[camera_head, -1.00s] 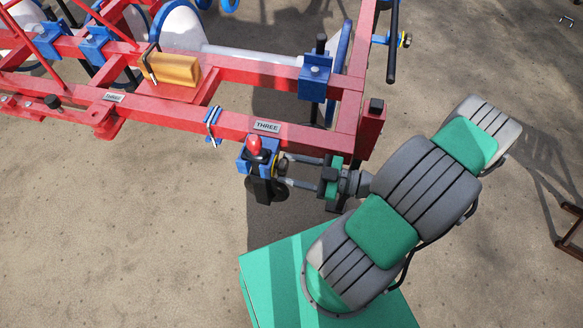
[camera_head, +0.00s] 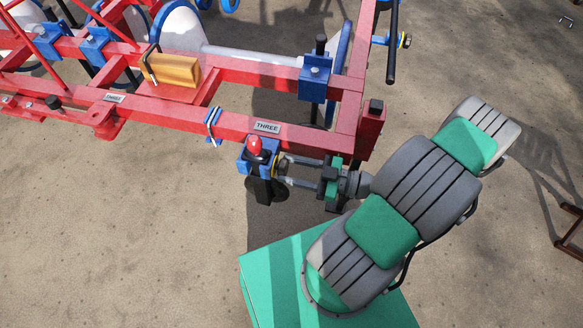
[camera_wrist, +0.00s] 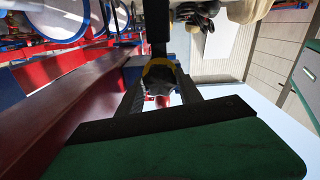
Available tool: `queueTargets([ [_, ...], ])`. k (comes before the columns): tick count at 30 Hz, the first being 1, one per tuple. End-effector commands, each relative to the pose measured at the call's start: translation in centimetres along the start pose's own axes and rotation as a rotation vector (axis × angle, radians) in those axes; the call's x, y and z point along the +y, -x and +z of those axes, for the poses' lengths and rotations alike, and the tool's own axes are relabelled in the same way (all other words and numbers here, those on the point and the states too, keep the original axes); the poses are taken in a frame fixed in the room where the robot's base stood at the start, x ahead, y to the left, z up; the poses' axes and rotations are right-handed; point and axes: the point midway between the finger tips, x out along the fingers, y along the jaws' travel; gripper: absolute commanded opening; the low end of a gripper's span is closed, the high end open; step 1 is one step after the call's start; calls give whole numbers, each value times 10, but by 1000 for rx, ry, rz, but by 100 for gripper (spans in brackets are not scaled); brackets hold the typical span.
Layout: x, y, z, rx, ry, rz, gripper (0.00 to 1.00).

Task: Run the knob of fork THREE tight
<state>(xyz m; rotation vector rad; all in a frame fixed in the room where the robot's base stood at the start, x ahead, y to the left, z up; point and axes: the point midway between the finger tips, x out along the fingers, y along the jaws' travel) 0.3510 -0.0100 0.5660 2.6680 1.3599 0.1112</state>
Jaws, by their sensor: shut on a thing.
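Fork THREE is a blue clamp (camera_head: 248,163) with a dark post and a red-topped cap (camera_head: 254,146), below the THREE label (camera_head: 267,127) on the red frame beam. My gripper (camera_head: 282,170) reaches in from the right, its two grey fingers at the right side of the clamp. In the wrist view a dark knob (camera_wrist: 158,80) with a yellow ring (camera_wrist: 160,63) behind it sits between the fingers, which are shut on it. Its contact faces are partly hidden by the fingers. A small red part shows between the fingers in the wrist view.
The red frame beam (camera_head: 190,117) runs just above and behind my gripper, with a red end post (camera_head: 370,130) to its right. A yellow box (camera_head: 172,69) lies on the frame. Another blue clamp (camera_head: 314,80) sits farther back. Bare ground lies left of the clamp.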

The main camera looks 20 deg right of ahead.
Motion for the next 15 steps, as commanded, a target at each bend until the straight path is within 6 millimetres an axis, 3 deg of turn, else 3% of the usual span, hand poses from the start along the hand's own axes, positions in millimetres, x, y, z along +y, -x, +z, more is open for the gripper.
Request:
queueTargets([
  [15,0,0,-2,0,-440,1,2],
])
